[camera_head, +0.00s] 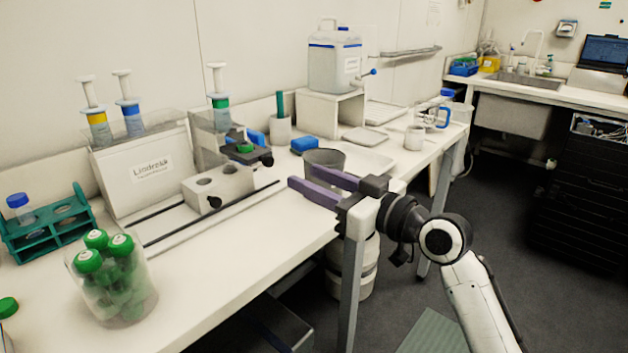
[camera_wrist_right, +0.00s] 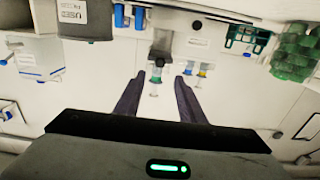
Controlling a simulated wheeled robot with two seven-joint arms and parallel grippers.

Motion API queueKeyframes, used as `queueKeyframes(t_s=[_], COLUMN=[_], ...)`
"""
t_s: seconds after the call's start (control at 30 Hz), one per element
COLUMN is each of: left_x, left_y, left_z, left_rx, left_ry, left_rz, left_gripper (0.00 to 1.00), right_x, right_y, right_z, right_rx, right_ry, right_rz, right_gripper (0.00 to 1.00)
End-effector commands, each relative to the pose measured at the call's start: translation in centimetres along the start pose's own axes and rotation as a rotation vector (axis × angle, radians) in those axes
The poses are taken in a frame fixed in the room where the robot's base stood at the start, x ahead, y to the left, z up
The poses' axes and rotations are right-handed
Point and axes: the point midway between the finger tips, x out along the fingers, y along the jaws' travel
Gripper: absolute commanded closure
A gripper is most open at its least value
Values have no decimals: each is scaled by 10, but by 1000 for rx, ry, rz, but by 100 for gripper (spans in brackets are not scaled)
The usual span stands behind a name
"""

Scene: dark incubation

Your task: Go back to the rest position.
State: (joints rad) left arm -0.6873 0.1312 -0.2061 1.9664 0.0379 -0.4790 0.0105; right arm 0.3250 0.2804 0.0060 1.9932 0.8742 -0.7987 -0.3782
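My right gripper (camera_head: 302,176) reaches in from the right in the head view, over the front part of the white bench (camera_head: 240,270). Its two dark purple fingers are apart with nothing between them. In the right wrist view the gripper (camera_wrist_right: 157,84) is also open and empty. A green-banded syringe shows beyond the fingertips there, clear of them. My left gripper is in neither view.
A grey beaker (camera_head: 325,160) stands close behind the right fingers. A grey block (camera_head: 218,188) and a rack of syringes (camera_head: 140,185) stand further left. A jar of green-capped tubes (camera_head: 112,285) is at front left. Open floor (camera_head: 500,240) lies to the right.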

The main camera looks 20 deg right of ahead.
Motion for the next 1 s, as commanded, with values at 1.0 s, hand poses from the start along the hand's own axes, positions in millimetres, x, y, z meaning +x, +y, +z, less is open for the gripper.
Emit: queueKeyframes(t_s=[1.0], left_x=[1], left_y=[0], left_z=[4], left_rx=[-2], left_ry=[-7], left_rz=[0], left_gripper=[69], right_x=[-254], right_y=[-123], right_z=[313], right_rx=[150], right_ry=[-1075], right_rz=[220], right_gripper=[64])
